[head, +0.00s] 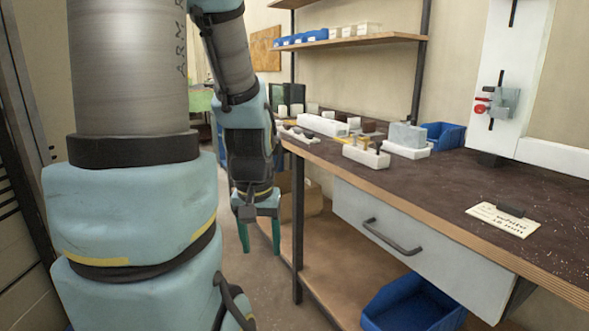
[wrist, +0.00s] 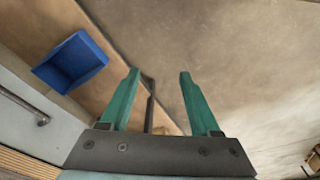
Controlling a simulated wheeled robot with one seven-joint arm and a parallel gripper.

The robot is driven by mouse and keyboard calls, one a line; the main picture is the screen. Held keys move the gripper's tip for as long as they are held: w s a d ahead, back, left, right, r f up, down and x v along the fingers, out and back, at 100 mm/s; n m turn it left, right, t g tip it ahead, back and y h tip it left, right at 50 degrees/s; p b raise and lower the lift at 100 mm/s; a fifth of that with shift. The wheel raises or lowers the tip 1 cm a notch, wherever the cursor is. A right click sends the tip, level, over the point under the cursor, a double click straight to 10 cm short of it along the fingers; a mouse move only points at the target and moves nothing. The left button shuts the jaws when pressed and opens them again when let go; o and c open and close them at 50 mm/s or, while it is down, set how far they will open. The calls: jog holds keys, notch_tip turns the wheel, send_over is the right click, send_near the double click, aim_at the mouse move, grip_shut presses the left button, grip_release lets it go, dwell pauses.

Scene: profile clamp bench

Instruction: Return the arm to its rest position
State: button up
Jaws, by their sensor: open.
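My gripper (head: 260,236) hangs pointing down in front of the bench's left end, below the level of the tabletop. Its two green fingers are apart with nothing between them. In the wrist view the open fingers (wrist: 157,85) show above the bare floor and the edge of the lower shelf. My arm fills the left of the head view, with its forearm hanging down beside the bench, apart from it.
The bench (head: 420,195) has a drawer (head: 420,245) and a lower shelf with a blue bin (head: 412,303), also in the wrist view (wrist: 72,61). Blocks, a blue tray (head: 443,135), a label card (head: 503,219) and a clamp (head: 497,103) are at the bench. Floor below my gripper is clear.

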notch_tip(320, 180, up, 14)
jog(key=p, duration=1.2)
jog(key=w+d+m+t+h+b, duration=0.45)
jog(key=w+d+t+b, duration=0.45)
jog(key=w+d, duration=1.2)
jog(key=m+g+h+b, duration=0.2)
jog(key=m+h+b, duration=0.45)
jog(key=h, duration=0.45)
send_near(478, 110)
jog(key=p+x, duration=0.2)
jog(key=x, duration=0.6)
jog(key=shift+w+d, duration=0.15)
jog(key=shift+d, duration=0.1)
grip_shut()
